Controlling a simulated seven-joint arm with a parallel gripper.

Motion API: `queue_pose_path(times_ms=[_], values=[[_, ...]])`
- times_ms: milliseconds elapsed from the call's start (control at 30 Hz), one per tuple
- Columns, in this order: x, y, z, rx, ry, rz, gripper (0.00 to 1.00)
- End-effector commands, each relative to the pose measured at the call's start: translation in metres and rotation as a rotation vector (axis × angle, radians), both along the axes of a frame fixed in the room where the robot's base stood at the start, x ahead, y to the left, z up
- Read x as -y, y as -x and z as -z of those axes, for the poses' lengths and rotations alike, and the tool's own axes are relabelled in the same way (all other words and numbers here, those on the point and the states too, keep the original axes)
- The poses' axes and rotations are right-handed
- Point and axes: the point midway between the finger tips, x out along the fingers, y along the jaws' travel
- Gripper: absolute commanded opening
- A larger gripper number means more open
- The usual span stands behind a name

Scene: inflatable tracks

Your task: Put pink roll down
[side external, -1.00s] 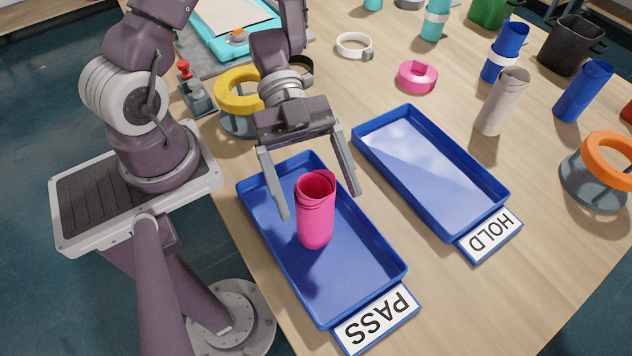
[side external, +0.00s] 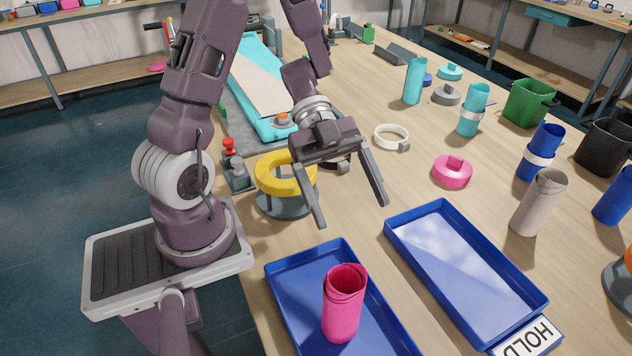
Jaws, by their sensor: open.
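The pink roll (side external: 343,304) stands upright in the left blue tray (side external: 290,256), whose lower part is cut off by the picture's bottom edge. My gripper (side external: 352,214) is open and empty. Its two fingers point down, above and behind the roll, with a clear gap between them and the roll's top.
A second blue tray (side external: 400,234) with a HOLD card (side external: 527,343) is empty on the right. A yellow ring on a grey stand (side external: 285,176) is left of my gripper. A pink ring (side external: 453,172), white ring (side external: 391,137) and grey roll (side external: 538,203) stand rightward.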

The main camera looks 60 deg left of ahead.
Motion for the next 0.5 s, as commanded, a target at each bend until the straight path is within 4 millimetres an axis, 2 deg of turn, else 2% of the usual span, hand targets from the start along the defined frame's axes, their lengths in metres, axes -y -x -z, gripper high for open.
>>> queue_pose_path(times_ms=[67, 100, 167, 200, 267, 300, 333, 400, 500], values=[[-0.004, -0.059, -0.006, 0.175, -0.191, -0.235, 0.86], [-0.015, -0.093, -0.019, 0.271, -0.302, -0.406, 0.86], [-0.044, -0.127, -0.052, 0.378, -0.446, -0.691, 0.86], [-0.066, -0.135, -0.077, 0.411, -0.518, -0.89, 0.86], [-0.096, -0.12, -0.112, 0.388, -0.581, -1.182, 0.86], [-0.108, -0.097, -0.126, 0.318, -0.59, -1.356, 0.86], [-0.113, -0.075, -0.132, 0.243, -0.583, -1.464, 0.86], [-0.104, -0.021, -0.132, 0.019, -0.534, -1.622, 0.86], [-0.069, 0.042, -0.122, -0.281, -0.452, -1.66, 0.86]])
